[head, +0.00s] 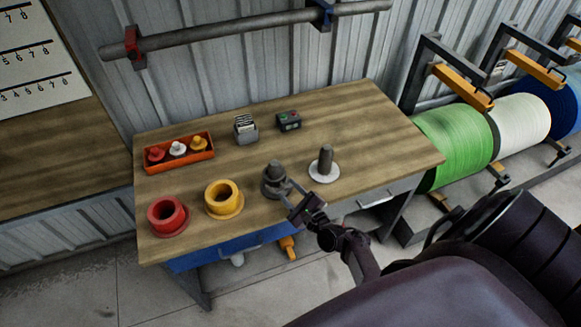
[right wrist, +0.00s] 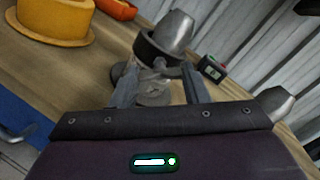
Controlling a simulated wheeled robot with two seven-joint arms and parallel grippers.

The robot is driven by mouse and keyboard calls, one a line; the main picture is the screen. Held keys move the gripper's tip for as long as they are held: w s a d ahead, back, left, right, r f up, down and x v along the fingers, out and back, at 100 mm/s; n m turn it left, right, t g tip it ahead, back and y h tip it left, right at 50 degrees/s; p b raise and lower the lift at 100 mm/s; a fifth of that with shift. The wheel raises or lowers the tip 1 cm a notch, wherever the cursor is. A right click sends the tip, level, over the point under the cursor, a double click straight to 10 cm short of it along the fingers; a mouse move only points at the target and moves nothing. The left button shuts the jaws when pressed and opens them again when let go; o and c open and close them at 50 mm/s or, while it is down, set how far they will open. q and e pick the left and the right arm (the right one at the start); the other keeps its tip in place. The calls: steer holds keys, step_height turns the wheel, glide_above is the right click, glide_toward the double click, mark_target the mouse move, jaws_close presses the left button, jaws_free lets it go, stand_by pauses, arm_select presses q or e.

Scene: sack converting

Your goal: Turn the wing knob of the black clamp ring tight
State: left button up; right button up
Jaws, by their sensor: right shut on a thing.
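The black clamp ring (head: 275,188) sits around a dark grey post on a base near the table's front edge. In the right wrist view the black ring (right wrist: 152,47) shows close up, around a grey, tapered post top. The grey wing knob (right wrist: 155,88) sticks out from the ring toward my wrist camera. My right gripper (head: 294,203) reaches in from the front right; in the right wrist view its two fingers (right wrist: 157,80) stand on either side of the knob, shut on it. The knob is too small to make out in the head view. My left gripper is not in view.
A yellow flanged ring (head: 224,198) and a red one (head: 167,215) stand to the left. A grey post on a white disc (head: 324,167) stands close on the right.

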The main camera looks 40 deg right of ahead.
steer(key=shift+m+p, duration=0.5)
steer(key=shift+m, duration=1.7)
steer(key=o, duration=1)
steer(key=s, duration=0.7)
steer(key=shift+s+d, duration=0.2)
steer(key=shift+s, duration=0.15)
steer(key=shift+f, duration=0.1)
